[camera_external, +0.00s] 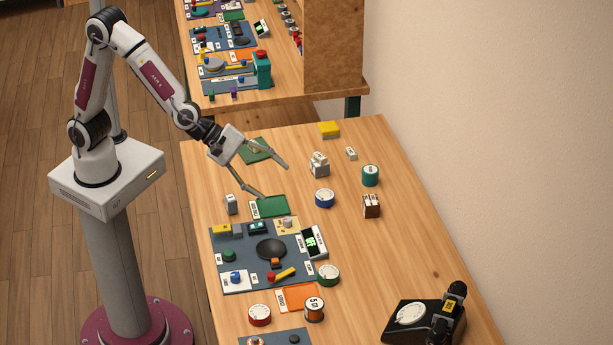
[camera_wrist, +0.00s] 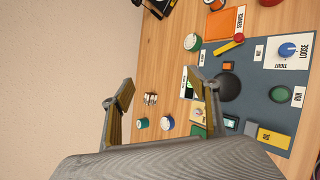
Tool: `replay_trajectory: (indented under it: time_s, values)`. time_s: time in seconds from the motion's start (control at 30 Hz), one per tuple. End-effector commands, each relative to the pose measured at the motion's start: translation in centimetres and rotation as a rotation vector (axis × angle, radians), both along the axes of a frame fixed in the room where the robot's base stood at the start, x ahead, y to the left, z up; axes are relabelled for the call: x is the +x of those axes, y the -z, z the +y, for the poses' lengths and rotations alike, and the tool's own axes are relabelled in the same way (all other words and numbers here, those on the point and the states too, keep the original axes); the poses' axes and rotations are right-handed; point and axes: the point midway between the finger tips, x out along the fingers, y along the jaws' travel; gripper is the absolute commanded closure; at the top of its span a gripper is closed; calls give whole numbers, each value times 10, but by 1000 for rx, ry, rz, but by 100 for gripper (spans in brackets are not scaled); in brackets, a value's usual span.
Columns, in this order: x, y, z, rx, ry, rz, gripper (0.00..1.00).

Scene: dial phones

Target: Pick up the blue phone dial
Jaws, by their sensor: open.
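The blue phone dial (camera_external: 324,199) has a blue body and a white face. It sits upright on the wooden table, to the right of the green mat. In the wrist view the blue dial (camera_wrist: 167,123) shows between the two fingers, near the lower edge by the wrist housing. My gripper (camera_external: 274,181) is open and empty, above the table and to the left of the dial in the external view. Its spread fingers also show in the wrist view (camera_wrist: 162,91). Nothing touches the dial.
A teal dial (camera_external: 370,176), a brown block (camera_external: 371,206) and a pale block cluster (camera_external: 319,165) stand near it. A green dial (camera_external: 328,275) and a red dial (camera_external: 259,315) lie nearer the front. A black telephone (camera_external: 410,315) is front right. The table's right side is mostly clear.

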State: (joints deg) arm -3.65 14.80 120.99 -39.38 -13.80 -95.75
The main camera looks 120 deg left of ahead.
Motion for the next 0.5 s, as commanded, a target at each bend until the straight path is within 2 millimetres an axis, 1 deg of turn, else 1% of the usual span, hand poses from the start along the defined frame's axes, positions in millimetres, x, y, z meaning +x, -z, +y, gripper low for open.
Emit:
replay_trajectory:
  time_s: [0.03, 0.2, 0.3, 0.5]
  values:
    - [6, 9, 8, -32, -52, -11, 40]
    - [22, 35, 35, -145, -244, -74, 40]
    - [29, 51, 52, -205, -355, -117, 40]
    - [36, 86, 86, -314, -575, -213, 40]
